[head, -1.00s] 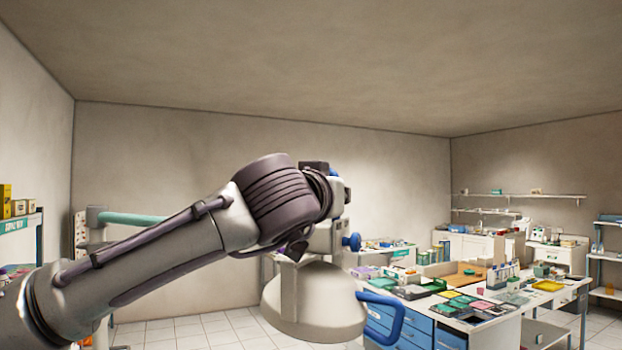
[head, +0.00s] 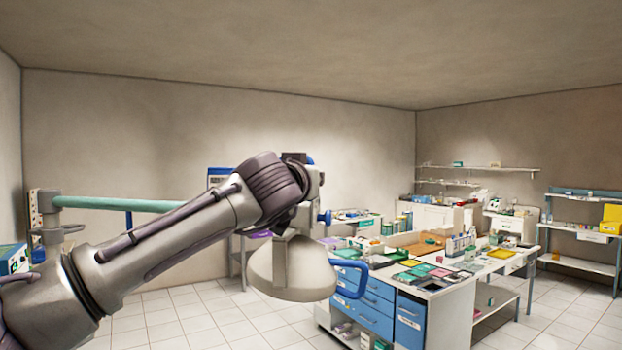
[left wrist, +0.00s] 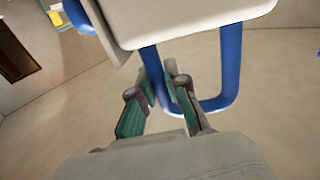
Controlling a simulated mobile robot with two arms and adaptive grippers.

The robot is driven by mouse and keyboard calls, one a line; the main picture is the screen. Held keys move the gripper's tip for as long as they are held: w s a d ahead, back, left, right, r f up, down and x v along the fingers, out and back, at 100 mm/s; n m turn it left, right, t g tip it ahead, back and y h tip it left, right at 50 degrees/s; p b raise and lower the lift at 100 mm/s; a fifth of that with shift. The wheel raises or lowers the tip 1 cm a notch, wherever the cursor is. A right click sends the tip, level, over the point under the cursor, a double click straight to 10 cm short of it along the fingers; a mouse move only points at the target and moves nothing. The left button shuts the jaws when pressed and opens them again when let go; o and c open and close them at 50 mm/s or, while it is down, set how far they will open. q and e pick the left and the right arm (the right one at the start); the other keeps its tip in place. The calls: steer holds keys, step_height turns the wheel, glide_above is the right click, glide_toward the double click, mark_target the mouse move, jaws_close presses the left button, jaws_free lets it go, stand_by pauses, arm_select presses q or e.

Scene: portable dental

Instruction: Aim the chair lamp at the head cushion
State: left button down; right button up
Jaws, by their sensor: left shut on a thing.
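The chair lamp (head: 290,265) has a pale dome head that hangs at the end of my left arm in the head view. A blue loop handle (head: 352,285) sticks out at its right side. In the left wrist view the pale lamp housing (left wrist: 190,20) fills the top, with a blue U-shaped handle (left wrist: 207,106) below it. My left gripper (left wrist: 160,80) is shut on one leg of this handle. In the head view my left arm hides its fingers. The head cushion and my right gripper are not in view.
A teal lamp arm (head: 115,204) runs level at the left behind my arm. A blue-and-white cabinet (head: 385,300) with a cluttered top stands right of the lamp. Shelves (head: 585,230) line the right wall. Bare floor (head: 190,320) shows left of the lamp.

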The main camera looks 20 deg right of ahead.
arm_select(q)
steer(key=c, duration=1.2)
jaws_free()
steer(key=shift+o, duration=0.2)
steer(key=shift+s, duration=0.15)
steer(key=v, duration=1.2)
steer(key=shift+a, duration=0.1)
